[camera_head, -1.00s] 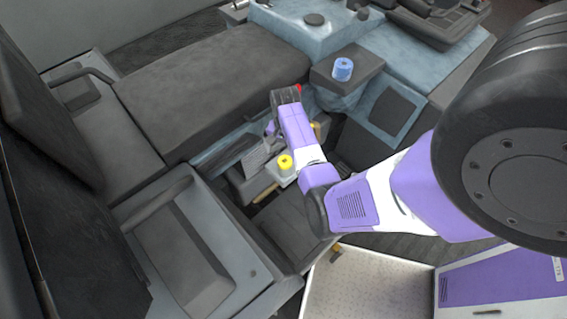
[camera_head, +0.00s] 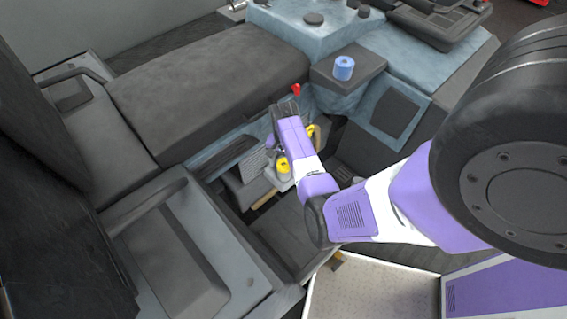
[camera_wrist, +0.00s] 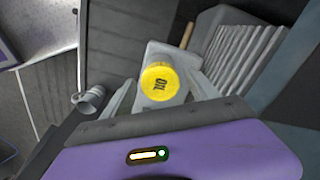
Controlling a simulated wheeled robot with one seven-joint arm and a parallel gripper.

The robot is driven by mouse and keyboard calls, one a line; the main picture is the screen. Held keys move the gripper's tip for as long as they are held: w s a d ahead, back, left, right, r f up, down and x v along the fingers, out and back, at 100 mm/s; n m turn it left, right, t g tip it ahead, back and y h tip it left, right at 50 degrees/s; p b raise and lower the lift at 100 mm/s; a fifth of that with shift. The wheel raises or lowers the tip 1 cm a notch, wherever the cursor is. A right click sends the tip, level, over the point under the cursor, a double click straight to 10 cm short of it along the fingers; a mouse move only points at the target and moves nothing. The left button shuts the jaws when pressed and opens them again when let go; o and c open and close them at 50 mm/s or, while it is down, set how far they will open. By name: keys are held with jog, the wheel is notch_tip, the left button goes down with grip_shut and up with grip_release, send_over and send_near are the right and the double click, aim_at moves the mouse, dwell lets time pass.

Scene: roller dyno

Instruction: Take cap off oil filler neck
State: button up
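The yellow oil cap (camera_wrist: 159,82), marked "OIL", sits on a light grey block (camera_wrist: 156,50) in the middle of the wrist view. My gripper (camera_wrist: 163,86) is open, with its two pale fingers apart on the left and right of the cap in that picture. I cannot tell whether either finger touches it. In the head view the yellow cap (camera_head: 283,164) shows left of my purple forearm, which partly covers that area. The neck under the cap is not visible.
A ribbed grey pedal (camera_wrist: 238,55) and a brown stick (camera_wrist: 187,36) are close to the block. A small grey cylinder (camera_wrist: 91,99) stands to the left. A seat (camera_head: 205,90), a red-tipped lever (camera_head: 296,89) and a console with a blue cylinder (camera_head: 343,68) surround my arm.

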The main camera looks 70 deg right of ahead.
jog(key=c, duration=1.2)
jog(key=shift+n, duration=0.3)
jog(key=shift+c, duration=0.7)
jog(key=shift+r+n+p, duration=0.1)
jog(key=shift+n+p, duration=0.5)
jog(key=shift+n, duration=0.5)
grip_shut()
jog(key=n, duration=0.3)
jog(key=shift+s+n+p, duration=0.1)
jog(key=shift+n+p, duration=0.45)
jog(key=shift+n, duration=0.25)
jog(key=n, duration=0.4)
jog(key=shift+p, duration=0.35)
